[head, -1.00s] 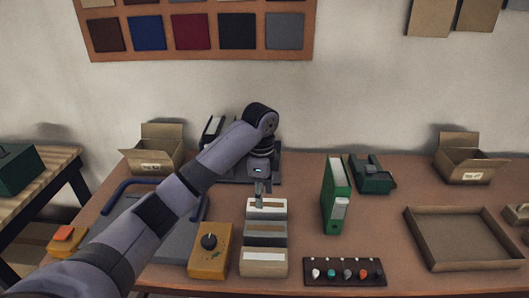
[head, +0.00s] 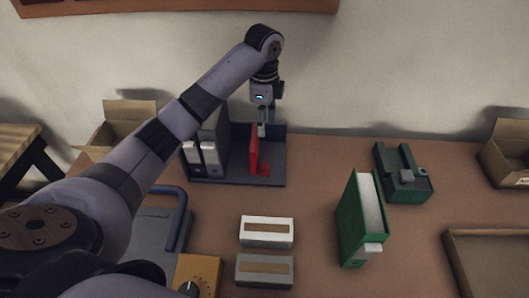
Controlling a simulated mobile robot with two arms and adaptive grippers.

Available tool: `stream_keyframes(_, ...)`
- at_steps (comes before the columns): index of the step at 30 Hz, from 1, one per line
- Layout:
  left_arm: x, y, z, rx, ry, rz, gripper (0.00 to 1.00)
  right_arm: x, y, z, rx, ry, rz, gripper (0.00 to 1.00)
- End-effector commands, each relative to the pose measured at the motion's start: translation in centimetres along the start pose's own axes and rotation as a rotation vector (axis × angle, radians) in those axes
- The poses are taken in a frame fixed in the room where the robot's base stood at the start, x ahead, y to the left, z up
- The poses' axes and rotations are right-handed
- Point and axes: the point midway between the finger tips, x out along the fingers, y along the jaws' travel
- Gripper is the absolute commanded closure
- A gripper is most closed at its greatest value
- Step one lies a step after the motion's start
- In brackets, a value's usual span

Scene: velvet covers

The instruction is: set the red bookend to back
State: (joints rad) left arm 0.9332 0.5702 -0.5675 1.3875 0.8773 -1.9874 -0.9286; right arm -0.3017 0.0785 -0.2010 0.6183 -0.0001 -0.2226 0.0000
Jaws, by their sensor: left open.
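The red bookend (head: 253,152) stands upright, with a foot at its lower right, on a dark blue-grey rack (head: 278,158) at the back of the table. My left gripper (head: 262,129) points down at the top of the bookend, with its fingertips right by the upper edge. It is open; I cannot tell whether a finger touches the bookend. Grey binders (head: 205,152) stand in the left part of the rack, partly hidden by my left arm. My right gripper is not in view.
A green binder (head: 360,220) stands to the right, with a dark green device (head: 403,174) behind it. Two label boxes (head: 266,231) lie in front of the rack. An open carton (head: 130,122) is at the left. Table between rack and green binder is clear.

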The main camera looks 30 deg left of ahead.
Motion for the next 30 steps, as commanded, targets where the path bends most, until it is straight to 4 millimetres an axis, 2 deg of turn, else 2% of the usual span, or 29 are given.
stream_keyframes(10, 6.7, 0.1, 0.0, -0.001, -0.002, 0.006, 0.57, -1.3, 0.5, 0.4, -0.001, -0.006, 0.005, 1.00)
stream_keyframes(21, 14.2, 0.2, 0.0, 0.000, -0.002, 0.004, 0.57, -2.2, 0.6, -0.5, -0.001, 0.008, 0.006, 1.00)
stream_keyframes(25, 15.7, 0.1, 0.0, 0.000, -0.002, 0.001, 0.57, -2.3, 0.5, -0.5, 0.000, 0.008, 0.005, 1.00)
stream_keyframes(30, 16.6, 0.1, 0.0, 0.001, -0.001, 0.000, 0.57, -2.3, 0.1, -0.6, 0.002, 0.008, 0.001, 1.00)
